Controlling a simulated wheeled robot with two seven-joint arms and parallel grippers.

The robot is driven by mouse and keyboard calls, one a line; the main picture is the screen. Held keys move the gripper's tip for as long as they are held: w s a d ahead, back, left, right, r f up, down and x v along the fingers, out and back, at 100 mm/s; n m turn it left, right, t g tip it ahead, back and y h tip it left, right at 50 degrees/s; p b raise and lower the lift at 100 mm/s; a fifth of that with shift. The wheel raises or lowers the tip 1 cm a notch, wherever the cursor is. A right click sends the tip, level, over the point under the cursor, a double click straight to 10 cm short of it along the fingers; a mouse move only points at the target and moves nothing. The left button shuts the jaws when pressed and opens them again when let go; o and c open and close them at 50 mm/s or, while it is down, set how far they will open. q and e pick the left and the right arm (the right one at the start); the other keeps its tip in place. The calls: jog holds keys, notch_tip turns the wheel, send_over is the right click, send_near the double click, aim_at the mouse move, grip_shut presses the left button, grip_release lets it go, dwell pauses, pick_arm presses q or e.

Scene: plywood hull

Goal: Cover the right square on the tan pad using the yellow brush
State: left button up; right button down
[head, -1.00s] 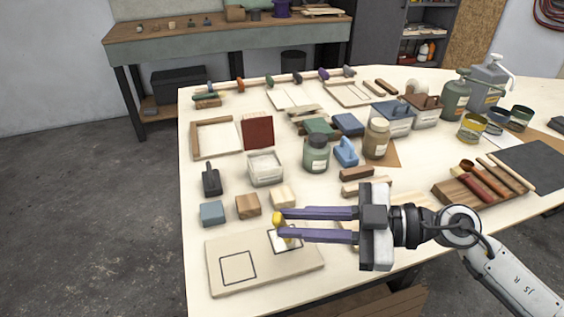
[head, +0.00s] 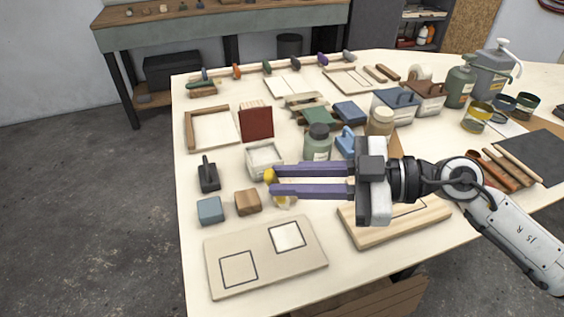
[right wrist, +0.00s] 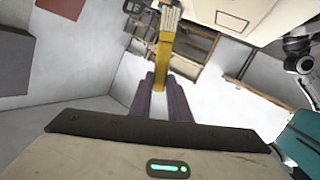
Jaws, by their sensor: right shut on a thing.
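The tan pad (head: 262,262) lies flat near the table's front left edge, with two dark-outlined squares. The right square (head: 288,236) is white across nearly all its inside; small gaps at its edges are too fine to tell. The left square (head: 239,269) is bare tan. My right gripper (head: 271,182) is shut on the yellow brush (head: 270,174), above the table behind the pad and clear of it. The fingers hide part of the brush in the head view. The brush's yellow handle and pale head show in the right wrist view (right wrist: 164,48). My left gripper is not in view.
A blue block (head: 210,211) and a brown block (head: 248,202) sit behind the pad. A wooden board (head: 400,228) lies to its right. A white tray (head: 264,161), a green jar (head: 317,143) and a blue-handled tool (head: 346,142) stand farther back.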

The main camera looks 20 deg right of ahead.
notch_tip(320, 180, up, 4)
jog(key=shift+f, duration=0.25)
dwell(0.4)
jog(key=shift+f, duration=0.1)
notch_tip(320, 180, down, 7)
jog(key=d+m+y+b, duration=0.1)
jog(key=b, duration=0.3)
jog(key=shift+w+d+r+b, duration=0.2)
jog(key=shift+w+d+b, duration=0.1)
jog(key=shift+w+d, duration=0.1)
dwell(0.7)
jog(key=shift+w+d+p, duration=0.1)
jog(key=shift+w+p, duration=0.35)
jog(key=shift+p, duration=0.1)
